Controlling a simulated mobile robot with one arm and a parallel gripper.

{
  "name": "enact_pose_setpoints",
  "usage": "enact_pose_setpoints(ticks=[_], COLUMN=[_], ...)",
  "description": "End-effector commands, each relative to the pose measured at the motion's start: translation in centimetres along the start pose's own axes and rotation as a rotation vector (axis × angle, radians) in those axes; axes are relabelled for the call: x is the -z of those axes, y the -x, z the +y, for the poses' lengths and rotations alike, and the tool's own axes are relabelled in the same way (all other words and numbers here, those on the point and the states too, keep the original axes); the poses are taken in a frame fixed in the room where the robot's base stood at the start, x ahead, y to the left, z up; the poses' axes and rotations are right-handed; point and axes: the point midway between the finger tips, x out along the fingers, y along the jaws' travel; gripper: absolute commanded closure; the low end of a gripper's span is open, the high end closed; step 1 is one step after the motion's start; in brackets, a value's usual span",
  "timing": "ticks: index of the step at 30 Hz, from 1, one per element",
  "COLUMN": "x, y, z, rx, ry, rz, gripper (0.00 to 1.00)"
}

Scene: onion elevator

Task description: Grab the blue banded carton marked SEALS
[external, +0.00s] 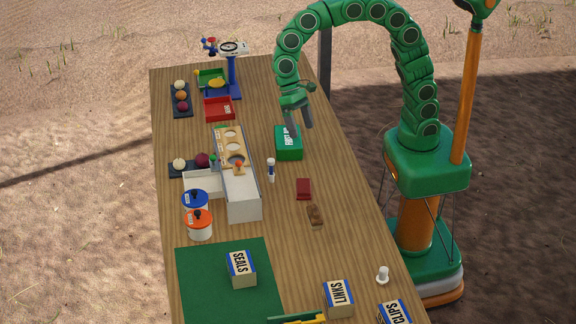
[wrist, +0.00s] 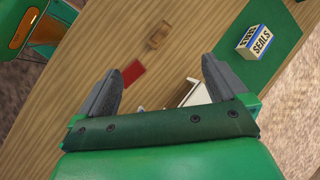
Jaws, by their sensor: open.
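The SEALS carton (external: 241,269) is a cream box with a blue band and black lettering. It stands on the green mat (external: 205,300) at the near end of the table. In the wrist view the carton (wrist: 254,41) shows at the upper right, on the green mat (wrist: 284,52), beyond and to the right of my fingers. My gripper (external: 299,124) is open and empty, high over the far half of the table, well away from the carton. In the wrist view both grey fingers of my gripper (wrist: 160,82) are spread with nothing between them.
Blue-lidded (external: 195,201) and orange-lidded pots (external: 199,226) stand behind the mat.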

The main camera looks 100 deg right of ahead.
Motion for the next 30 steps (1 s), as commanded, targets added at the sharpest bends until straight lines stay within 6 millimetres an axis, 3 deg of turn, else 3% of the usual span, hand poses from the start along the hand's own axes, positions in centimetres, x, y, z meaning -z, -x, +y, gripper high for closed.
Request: enact_pose_setpoints(ticks=[12, 30], x=[4.6, 10.4], y=[-2.7, -8.3], z=[-8.7, -18.8], rx=[0.081, 0.157], ry=[-0.175, -0.414], rz=[-0.099, -0.259], gripper=[0.00, 0.00])
